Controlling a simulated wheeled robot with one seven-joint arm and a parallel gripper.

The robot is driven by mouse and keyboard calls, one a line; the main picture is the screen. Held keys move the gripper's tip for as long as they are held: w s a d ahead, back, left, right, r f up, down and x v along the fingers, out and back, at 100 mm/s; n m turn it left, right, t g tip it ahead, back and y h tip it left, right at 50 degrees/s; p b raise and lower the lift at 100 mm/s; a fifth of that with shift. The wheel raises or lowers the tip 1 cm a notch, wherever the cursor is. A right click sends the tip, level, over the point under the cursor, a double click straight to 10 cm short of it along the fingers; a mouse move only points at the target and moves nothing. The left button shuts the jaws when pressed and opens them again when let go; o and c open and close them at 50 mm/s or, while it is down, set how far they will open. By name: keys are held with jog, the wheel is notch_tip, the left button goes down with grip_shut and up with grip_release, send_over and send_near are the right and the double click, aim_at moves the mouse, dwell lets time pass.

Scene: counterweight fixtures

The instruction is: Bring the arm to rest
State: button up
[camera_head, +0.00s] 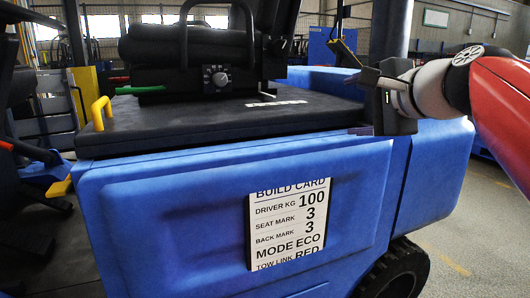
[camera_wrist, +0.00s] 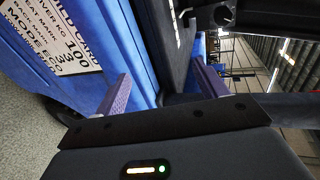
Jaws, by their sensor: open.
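My gripper (camera_head: 362,104) is at the right of the head view, at the end of my raised red and white arm. It is beside the right edge of the blue forklift's black top cover (camera_head: 230,122). In the wrist view my gripper (camera_wrist: 162,88) shows two purple fingers spread apart with nothing between them. The blue body (camera_wrist: 140,40) lies beyond the fingers. I cannot tell whether a finger touches the vehicle.
A white build card (camera_head: 290,224) is on the blue body (camera_head: 160,220). A black seat (camera_head: 185,50) with a dial stands on the cover. A yellow handle (camera_head: 101,112) is at the left, a dark post (camera_head: 388,30) behind my gripper. Grey floor (camera_head: 480,240) is open at right.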

jog(key=s+f+n+g+h, duration=0.1)
jog(key=s+f+n+g, duration=0.1)
jog(key=s+f+n, duration=0.2)
jog(key=s+f+n+g+h, duration=0.2)
jog(key=s+f+n, duration=0.3)
jog(key=f, duration=1.3)
jog(key=s+a+f+n+g+h, duration=0.1)
jog(key=s+f+n, duration=0.4)
jog(key=s+f, duration=0.6)
jog(key=g+h, duration=0.1)
jog(key=g, duration=0.1)
jog(key=shift+s+f+g, duration=0.35)
jog(key=shift+g, duration=0.05)
jog(key=shift+a, duration=0.1)
